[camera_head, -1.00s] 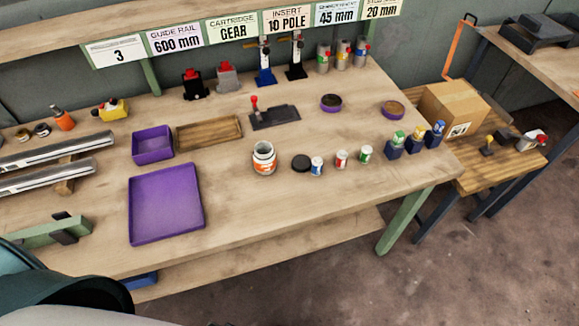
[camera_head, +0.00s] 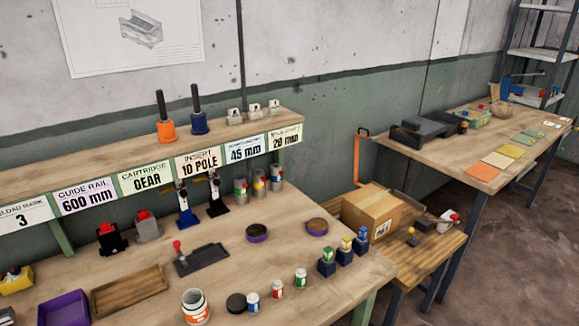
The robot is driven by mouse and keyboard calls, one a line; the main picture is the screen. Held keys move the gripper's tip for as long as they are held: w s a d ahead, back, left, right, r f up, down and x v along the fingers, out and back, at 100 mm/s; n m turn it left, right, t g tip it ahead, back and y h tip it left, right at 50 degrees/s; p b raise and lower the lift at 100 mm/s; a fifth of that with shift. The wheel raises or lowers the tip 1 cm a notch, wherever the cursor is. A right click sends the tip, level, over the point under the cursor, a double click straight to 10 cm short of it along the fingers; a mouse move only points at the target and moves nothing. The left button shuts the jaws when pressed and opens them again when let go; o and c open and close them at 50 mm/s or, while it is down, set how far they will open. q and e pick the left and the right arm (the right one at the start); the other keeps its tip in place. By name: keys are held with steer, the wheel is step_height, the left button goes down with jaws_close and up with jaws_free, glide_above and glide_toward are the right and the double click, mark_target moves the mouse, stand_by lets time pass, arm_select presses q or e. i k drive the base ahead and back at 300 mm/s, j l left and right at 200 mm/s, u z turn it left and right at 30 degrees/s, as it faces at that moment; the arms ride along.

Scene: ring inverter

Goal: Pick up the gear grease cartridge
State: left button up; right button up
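No item is clearly marked as the gear grease cartridge. A sign reading "CARTRIDGE GEAR" (camera_head: 146,179) hangs on the shelf edge. Three small white containers stand upright on the bench: one with a blue label (camera_head: 252,302), one with a red label (camera_head: 277,290) and one with a green label (camera_head: 301,279). Three grey cylinders, one with green (camera_head: 240,192), one with yellow (camera_head: 258,184) and one with red (camera_head: 276,179), stand at the back under the shelf. I cannot tell which is the gear one. Neither gripper is in view.
A white and orange jar (camera_head: 195,308) and black disc (camera_head: 236,303) are at the bench front. A wooden tray (camera_head: 128,290) and purple bin (camera_head: 62,309) lie left. Three dark blue blocks (camera_head: 326,267) with coloured tops stand right. A cardboard box (camera_head: 370,212) sits on a lower side table.

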mark_target(300, 274)
steer(key=l+u, duration=0.15)
steer(key=l, duration=0.45)
steer(key=l+u, duration=0.15)
steer(key=l, duration=0.45)
steer(key=k+l+u, duration=0.15)
steer(key=l, duration=0.4)
steer(key=k+l+u, duration=0.15)
steer(key=l, duration=0.45)
